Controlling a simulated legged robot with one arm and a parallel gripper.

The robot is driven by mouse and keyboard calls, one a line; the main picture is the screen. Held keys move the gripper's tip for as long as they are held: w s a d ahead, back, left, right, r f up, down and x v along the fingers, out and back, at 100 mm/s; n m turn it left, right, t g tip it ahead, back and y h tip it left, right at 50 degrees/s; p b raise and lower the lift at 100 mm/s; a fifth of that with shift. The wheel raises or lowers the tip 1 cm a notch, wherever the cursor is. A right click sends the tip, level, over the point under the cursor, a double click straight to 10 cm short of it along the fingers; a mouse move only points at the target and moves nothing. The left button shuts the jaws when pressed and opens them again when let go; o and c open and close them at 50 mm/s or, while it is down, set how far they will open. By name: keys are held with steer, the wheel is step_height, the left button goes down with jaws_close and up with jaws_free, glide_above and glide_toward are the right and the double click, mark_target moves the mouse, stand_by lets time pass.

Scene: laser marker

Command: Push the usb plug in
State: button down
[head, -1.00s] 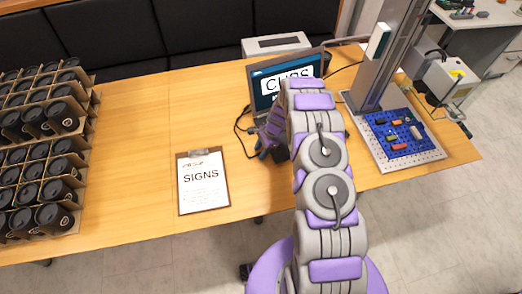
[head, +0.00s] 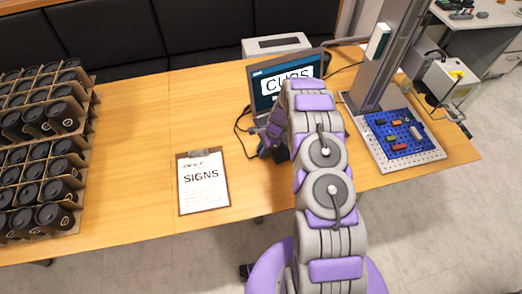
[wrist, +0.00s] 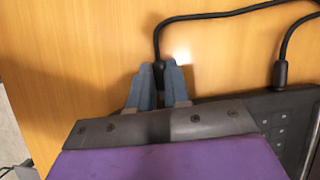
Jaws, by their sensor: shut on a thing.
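The laptop (head: 258,94) stands open on the table in the head view, its screen reading "CUPS", partly hidden by my arm. Its keyboard side shows at the right in the wrist view (wrist: 296,120). In the wrist view my gripper (wrist: 160,82) is shut on the black usb plug (wrist: 159,72), with its cable rising from between the fingertips and running right. The plug's front end is hidden by the fingers and gripper body, so I cannot tell if it touches a port. In the head view my gripper is beside the laptop's left side, mostly behind my arm.
A second black cable (wrist: 280,72) meets the laptop's edge. A clipboard reading "SIGNS" (head: 203,185) lies left of my arm. Racks of black cups (head: 60,165) fill the table's left. The laser stand with its blue bed (head: 380,128) is on the right. Bare table lies between cups and clipboard.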

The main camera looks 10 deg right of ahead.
steer(key=shift+w+d, duration=0.2)
steer(key=shift+d, duration=0.9)
steer(key=c, duration=1.1)
jaws_free()
steer(key=shift+d, duration=0.1)
steer(key=shift+o, duration=0.2)
steer(key=p+v, duration=0.2)
steer(key=v, duration=1.5)
steer(key=shift+r, duration=0.2)
